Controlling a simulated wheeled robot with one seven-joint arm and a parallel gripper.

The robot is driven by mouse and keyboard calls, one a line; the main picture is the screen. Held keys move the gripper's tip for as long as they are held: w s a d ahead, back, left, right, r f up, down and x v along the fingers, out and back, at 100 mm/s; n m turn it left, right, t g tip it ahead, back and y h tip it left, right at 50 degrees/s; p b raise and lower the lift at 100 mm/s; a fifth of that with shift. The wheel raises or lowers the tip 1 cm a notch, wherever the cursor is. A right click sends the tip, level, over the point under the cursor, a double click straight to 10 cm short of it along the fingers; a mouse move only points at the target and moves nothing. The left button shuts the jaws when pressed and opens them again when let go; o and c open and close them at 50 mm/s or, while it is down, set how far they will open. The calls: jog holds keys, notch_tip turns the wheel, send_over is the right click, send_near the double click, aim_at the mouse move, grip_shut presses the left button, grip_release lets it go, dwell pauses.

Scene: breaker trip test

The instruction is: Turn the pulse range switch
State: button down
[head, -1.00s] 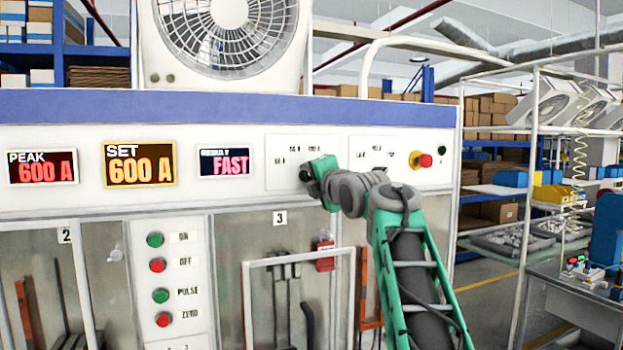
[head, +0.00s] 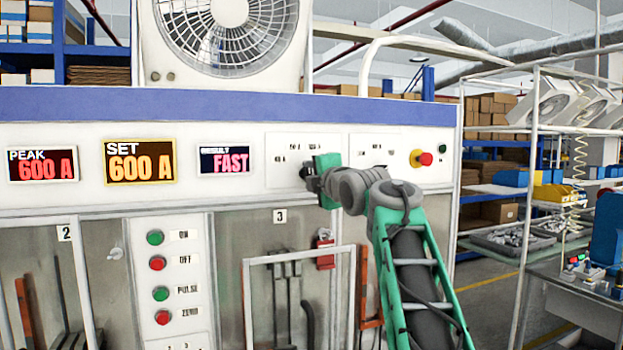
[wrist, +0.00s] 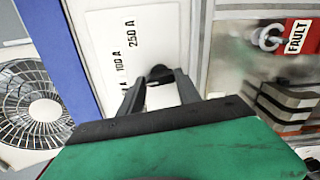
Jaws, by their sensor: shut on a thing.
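The pulse range switch is a dark knob (wrist: 159,74) on a white plate printed with range labels, of which 250 A reads clearly in the wrist view. My gripper (wrist: 160,84) is shut on the knob, with one dark finger on each side of it. In the head view my gripper (head: 307,173) is at the panel front, on the labelled plate (head: 283,145) right of the FAST display. My gripper and its green body hide the knob there. Which label the knob points to cannot be told.
The panel shows PEAK 600 A (head: 42,165), SET 600 A (head: 139,162) and FAST (head: 225,160) displays. A red emergency button (head: 425,159) sits right of my gripper. Below are push buttons (head: 157,263) and a bay with a white frame (head: 250,300). A fan (head: 228,35) stands on top.

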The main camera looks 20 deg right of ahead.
jog(key=m, duration=0.5)
jog(key=shift+m+b, duration=0.3)
dwell(0.4)
jog(key=c, duration=0.8)
grip_release()
jog(key=shift+c, duration=0.2)
jog(key=s+b, duration=0.3)
jog(key=s, duration=0.5)
jog(key=shift+b, duration=0.4)
jog(key=shift+a, duration=0.1)
